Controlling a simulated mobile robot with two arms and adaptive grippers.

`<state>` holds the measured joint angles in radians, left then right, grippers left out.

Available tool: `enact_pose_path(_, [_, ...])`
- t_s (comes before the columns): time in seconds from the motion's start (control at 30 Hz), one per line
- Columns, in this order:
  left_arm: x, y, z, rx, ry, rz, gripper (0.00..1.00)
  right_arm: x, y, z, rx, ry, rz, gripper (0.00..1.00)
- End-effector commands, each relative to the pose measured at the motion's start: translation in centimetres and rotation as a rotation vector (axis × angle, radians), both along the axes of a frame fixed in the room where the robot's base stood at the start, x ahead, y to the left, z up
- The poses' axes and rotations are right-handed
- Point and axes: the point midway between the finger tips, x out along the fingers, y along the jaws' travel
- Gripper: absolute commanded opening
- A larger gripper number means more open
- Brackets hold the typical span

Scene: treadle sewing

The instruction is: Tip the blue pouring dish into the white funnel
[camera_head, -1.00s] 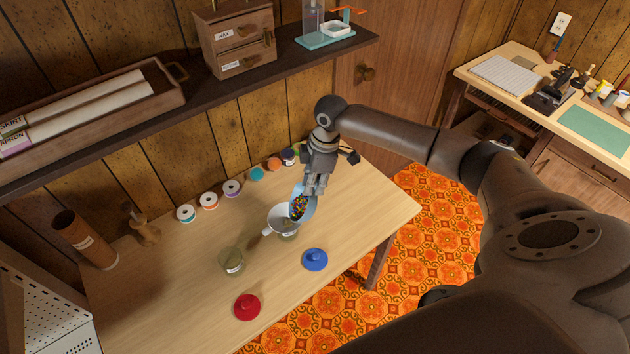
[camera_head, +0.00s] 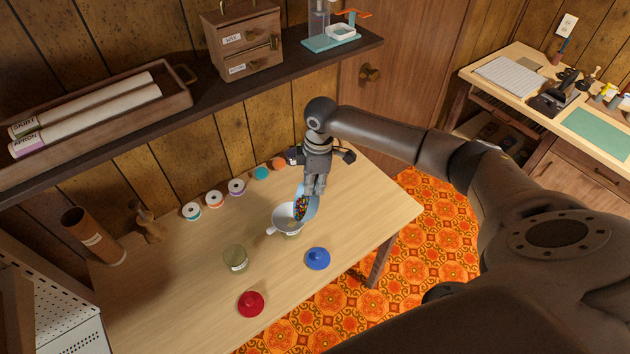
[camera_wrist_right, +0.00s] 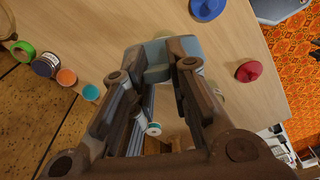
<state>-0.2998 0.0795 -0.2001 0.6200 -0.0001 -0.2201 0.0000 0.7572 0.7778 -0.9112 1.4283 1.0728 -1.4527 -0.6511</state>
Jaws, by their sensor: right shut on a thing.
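The light-blue pouring dish (camera_head: 311,207) holds small multicoloured pieces (camera_head: 300,207) and is tilted steeply, its open side facing left over the white funnel (camera_head: 281,217). The funnel sits on a jar on the table, mostly hidden below it. My right gripper (camera_head: 315,189) is shut on the dish's upper end, above and right of the funnel. In the right wrist view the gripper's fingers (camera_wrist_right: 165,68) close on the dish and hide most of it. I cannot tell whether pieces have fallen into the funnel. My left gripper is not in view.
Several thread spools (camera_head: 214,199) line the back. A shelf (camera_head: 215,95) overhangs the back wall.

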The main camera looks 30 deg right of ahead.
Motion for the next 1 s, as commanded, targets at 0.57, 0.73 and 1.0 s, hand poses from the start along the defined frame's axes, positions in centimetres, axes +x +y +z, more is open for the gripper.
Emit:
enact_pose_path(0.57, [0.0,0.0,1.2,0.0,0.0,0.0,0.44,0.3,0.6,0.3,-0.057,0.027,0.0,0.0])
enact_pose_path(0.73, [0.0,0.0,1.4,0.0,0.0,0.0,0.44,0.4,0.7,0.4,-0.068,0.032,0.0,0.0])
enact_pose_path(1.0, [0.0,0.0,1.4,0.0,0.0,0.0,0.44,0.4,0.8,0.3,-0.073,0.034,0.001,0.0])
